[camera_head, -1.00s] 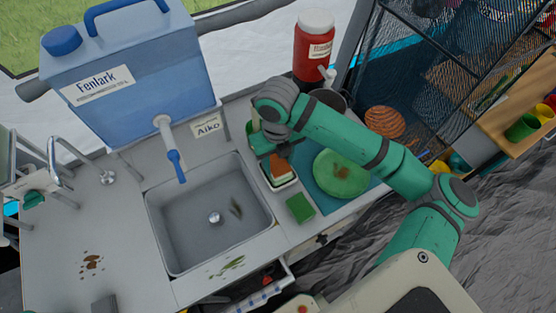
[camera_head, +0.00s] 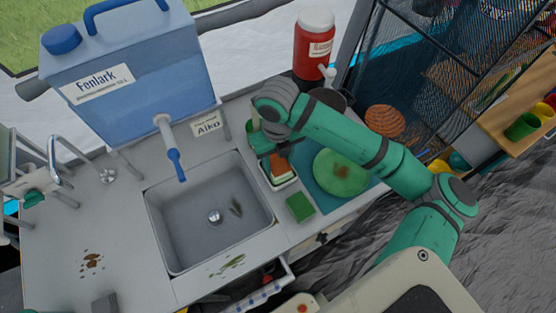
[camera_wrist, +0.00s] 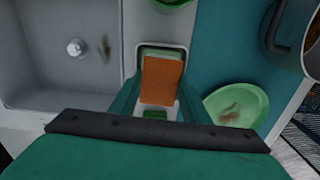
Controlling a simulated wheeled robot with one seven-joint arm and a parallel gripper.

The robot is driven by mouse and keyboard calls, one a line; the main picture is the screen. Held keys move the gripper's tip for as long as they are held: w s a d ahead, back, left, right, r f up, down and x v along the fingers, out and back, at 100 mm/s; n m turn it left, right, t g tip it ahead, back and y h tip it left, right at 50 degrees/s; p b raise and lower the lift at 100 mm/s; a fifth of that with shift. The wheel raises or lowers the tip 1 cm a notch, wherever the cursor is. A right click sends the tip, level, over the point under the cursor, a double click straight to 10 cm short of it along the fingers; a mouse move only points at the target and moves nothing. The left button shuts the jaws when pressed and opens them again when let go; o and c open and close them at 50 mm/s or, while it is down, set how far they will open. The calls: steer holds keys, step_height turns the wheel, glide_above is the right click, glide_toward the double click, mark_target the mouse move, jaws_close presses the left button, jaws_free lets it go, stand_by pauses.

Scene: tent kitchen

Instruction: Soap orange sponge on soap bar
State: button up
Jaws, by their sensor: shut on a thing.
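An orange sponge (camera_wrist: 162,80) sits between the fingers of my gripper (camera_wrist: 160,103) in the wrist view. My gripper is shut on it. The sponge is over a small white-rimmed dish (camera_wrist: 161,45) and covers most of its inside. A pale green strip, perhaps the soap bar (camera_wrist: 160,52), shows at the dish's far end; whether the sponge touches it cannot be told. In the head view, my gripper (camera_head: 273,148) is low at the dish (camera_head: 282,185), with the orange sponge (camera_head: 281,169) partly hidden by it.
A green sponge (camera_head: 300,207) lies on the counter in front of the dish. The sink (camera_head: 207,240) is to the left. A stained green plate (camera_head: 340,172) rests on a teal mat to the right. A red dispenser (camera_head: 314,60) and blue water tank (camera_head: 130,80) stand behind.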

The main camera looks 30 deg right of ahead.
mark_target(277, 163)
steer(key=shift+r, duration=3.45)
